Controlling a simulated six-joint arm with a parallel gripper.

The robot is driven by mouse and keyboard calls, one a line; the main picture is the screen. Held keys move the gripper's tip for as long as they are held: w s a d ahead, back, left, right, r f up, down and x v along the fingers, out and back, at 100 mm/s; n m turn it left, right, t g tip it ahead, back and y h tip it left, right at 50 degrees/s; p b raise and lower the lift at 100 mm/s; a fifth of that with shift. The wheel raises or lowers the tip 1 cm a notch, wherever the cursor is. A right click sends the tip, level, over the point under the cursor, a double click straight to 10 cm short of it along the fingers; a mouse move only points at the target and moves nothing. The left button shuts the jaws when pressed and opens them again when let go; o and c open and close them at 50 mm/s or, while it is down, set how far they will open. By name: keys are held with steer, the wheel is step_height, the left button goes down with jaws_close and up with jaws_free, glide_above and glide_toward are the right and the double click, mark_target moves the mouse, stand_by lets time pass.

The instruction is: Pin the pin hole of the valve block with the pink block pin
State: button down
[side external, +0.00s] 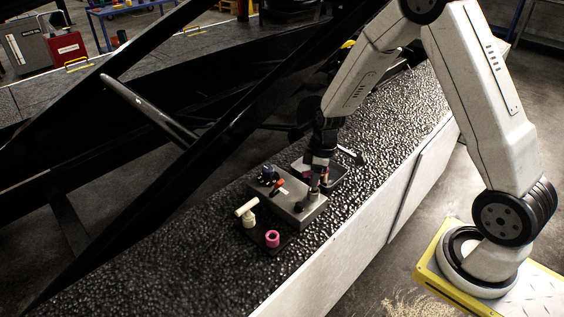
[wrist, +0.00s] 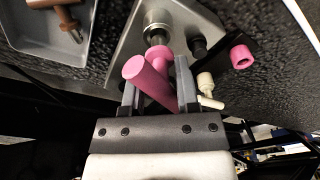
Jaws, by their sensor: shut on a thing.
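The valve block (side external: 290,207) is a grey metal block on the dark, bumpy belt. My gripper (wrist: 157,90) is shut on the pink block pin (wrist: 145,78), whose thick handle lies tilted between the fingers. The pin's far end points toward the metal fitting. I cannot tell whether it is in the hole. In the side view, my gripper (side external: 316,188) is low over the block's right part.
A cream T-handled pin (side external: 247,212) and a pink ring-shaped piece (side external: 272,239) stand on a dark plate in front of the block. A grey tray (wrist: 84,48) holding a brown pin lies beside the block. Black frame beams cross behind. The near belt is clear.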

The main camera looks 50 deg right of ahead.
steer(key=shift+f, duration=1.4)
stand_by(0.4)
steer(key=shift+c, duration=1.4)
jaws_free()
steer(key=shift+r, duration=0.15)
steer(key=shift+s+d+r, duration=0.1)
steer(key=shift+r, duration=1.15)
steer(key=shift+s+d+r, duration=0.15)
steer(key=shift+r, duration=1.1)
steer(key=shift+s+d+r, duration=0.1)
steer(key=shift+r, duration=1.15)
